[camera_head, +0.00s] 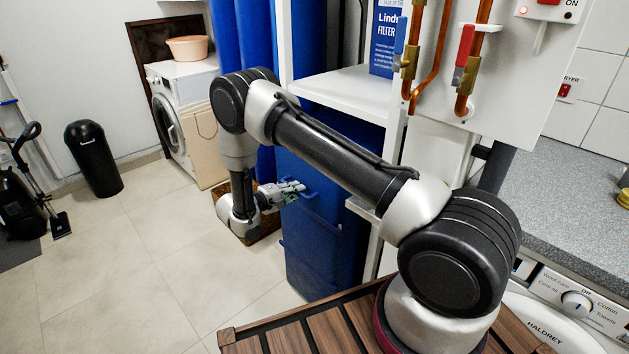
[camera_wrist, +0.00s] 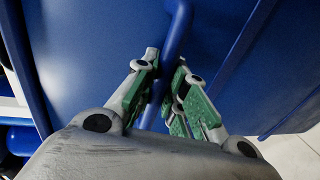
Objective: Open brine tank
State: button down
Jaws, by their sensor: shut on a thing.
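The blue brine tank (camera_head: 318,252) stands on the floor beneath the white shelf in the head view, partly hidden by my arm. My gripper (camera_head: 297,187) is at the upper part of the tank's left side. In the wrist view, a blue bar-shaped handle (camera_wrist: 179,38) runs across the tank's blue surface (camera_wrist: 95,55). The green-padded fingers of my gripper (camera_wrist: 166,88) are on either side of this handle, shut on it. I cannot tell whether the lid is raised.
A white shelf (camera_head: 345,92) overhangs the tank. Copper pipes with valves (camera_head: 465,60) are on the right, above a grey worktop (camera_head: 570,195). A wicker basket (camera_head: 262,228) sits behind my gripper. A black bin (camera_head: 93,160) stands at the left.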

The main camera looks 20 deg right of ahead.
jog(key=f+v, duration=0.2)
jog(key=v, duration=0.9)
jog(key=a+f+v, duration=0.1)
jog(key=f+v, duration=0.1)
jog(key=v, duration=0.8)
jog(key=shift+s+a+f, duration=0.3)
jog(key=shift+s, duration=0.1)
jog(key=c, duration=1.5)
grip_release()
jog(key=shift+o, duration=0.2)
jog(key=v, duration=1.2)
jog(key=shift+s, duration=0.1)
